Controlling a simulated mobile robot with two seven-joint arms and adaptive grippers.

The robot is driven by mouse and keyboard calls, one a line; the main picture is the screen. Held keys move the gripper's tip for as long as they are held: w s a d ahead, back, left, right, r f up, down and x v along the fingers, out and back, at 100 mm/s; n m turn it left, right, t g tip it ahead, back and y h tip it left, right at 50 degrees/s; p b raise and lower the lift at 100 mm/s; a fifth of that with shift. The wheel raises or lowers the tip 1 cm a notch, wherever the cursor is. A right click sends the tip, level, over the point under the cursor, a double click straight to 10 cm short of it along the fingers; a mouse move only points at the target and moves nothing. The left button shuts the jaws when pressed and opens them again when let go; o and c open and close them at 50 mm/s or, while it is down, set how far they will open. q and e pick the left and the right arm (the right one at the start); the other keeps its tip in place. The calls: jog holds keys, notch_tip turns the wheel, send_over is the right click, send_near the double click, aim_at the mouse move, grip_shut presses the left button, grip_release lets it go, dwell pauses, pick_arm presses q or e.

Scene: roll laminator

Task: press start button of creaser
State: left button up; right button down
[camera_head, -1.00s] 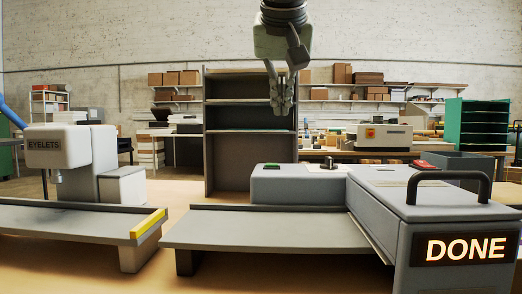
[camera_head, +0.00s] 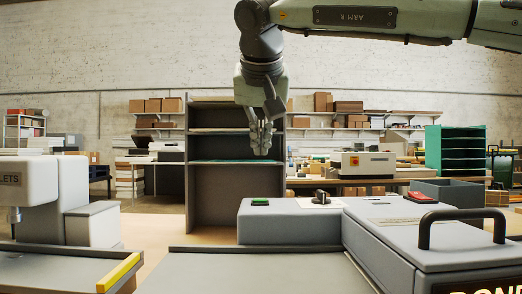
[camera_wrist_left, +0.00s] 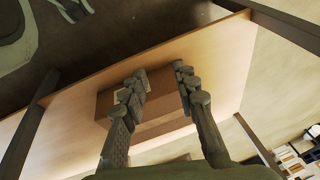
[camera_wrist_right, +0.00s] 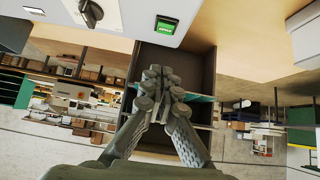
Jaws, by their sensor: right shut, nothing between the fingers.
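The creaser (camera_head: 290,222) is a grey machine at the lower middle and right of the head view. A small green button (camera_head: 260,202) sits on top of its rear housing, left of a black knob (camera_head: 320,197). The button also shows, lettered, at the top of the right wrist view (camera_wrist_right: 167,25). My right gripper (camera_head: 262,140) points down above the button in the head view, apart from it. Its fingers are closed together and empty (camera_wrist_right: 161,85). My left gripper (camera_wrist_left: 160,80) is outside the head view; its fingers are spread, with nothing between them.
A black handle (camera_head: 462,222) stands up from the creaser's front cover. The eyelet machine (camera_head: 50,200) stands at left with a yellow-edged tray. A tall grey shelf unit (camera_head: 196,165) stands behind the creaser.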

send_over(260, 200)
notch_tip(260, 200, down, 6)
jog(key=shift+s+d+r, duration=0.1)
jog(key=shift+s+r, duration=0.05)
jog(key=shift+r, duration=0.1)
notch_tip(260, 200, down, 3)
jog(key=shift+f, duration=0.45)
pick_arm(q)
jog(key=shift+w+a+r, duration=0.1)
jog(key=shift+r, duration=0.75)
jog(key=shift+f, duration=0.1)
